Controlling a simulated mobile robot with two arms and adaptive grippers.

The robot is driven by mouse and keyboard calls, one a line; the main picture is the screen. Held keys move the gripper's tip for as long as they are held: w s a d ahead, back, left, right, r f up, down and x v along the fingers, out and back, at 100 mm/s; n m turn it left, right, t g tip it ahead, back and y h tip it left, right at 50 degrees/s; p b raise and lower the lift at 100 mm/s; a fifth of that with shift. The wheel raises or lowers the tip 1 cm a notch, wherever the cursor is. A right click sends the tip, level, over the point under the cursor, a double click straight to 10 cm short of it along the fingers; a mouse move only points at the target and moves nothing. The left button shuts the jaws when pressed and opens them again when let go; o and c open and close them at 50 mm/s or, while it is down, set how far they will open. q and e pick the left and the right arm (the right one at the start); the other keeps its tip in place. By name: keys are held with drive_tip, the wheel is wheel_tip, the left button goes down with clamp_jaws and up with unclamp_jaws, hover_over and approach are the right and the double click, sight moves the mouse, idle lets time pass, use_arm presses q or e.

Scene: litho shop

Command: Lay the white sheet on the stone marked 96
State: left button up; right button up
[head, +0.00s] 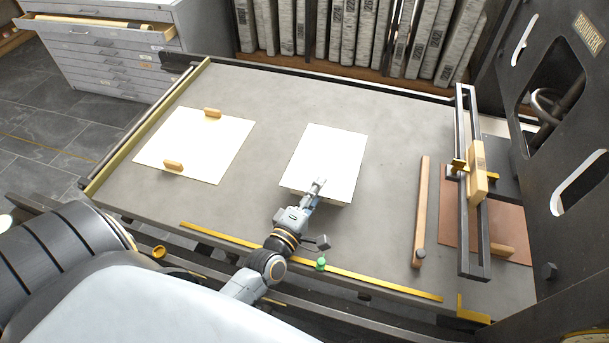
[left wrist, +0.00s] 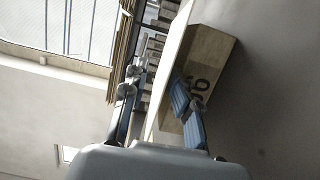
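A white sheet (head: 335,150) lies flat near the middle of the table in the head view, and its edge shows in the left wrist view (left wrist: 170,65). Under it is a pale tan block of stone (left wrist: 208,58) with a dark marking that reads like 96 on its side. The sheet covers nearly all of the stone's top. My left gripper (head: 317,185) is at the sheet's near edge. In the left wrist view its fingers (left wrist: 155,90) are spread, one on each side of the sheet's edge, with gaps showing. My right gripper is not in view.
Another white sheet (head: 210,138) with two small wooden blocks (head: 173,165) lies at the left. A wooden bar (head: 420,210), a dark frame (head: 463,190) and a brown plate (head: 510,228) are at the right. Stone slabs (head: 340,30) stand in a rack behind. A brass strip (head: 380,281) runs along the front.

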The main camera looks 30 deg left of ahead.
use_arm(q)
drive_tip(key=s+b, duration=0.1)
drive_tip(key=s, duration=1)
drive_tip(key=shift+d+r+b, duration=0.15)
drive_tip(key=shift+d+b, duration=0.05)
drive_tip(key=shift+b, duration=0.2)
drive_tip(key=shift+s+r, duration=0.1)
drive_tip(key=shift+s, duration=0.4)
drive_tip(key=o, duration=1.5)
drive_tip(key=s, duration=1.2)
drive_tip(key=shift+d, duration=0.2)
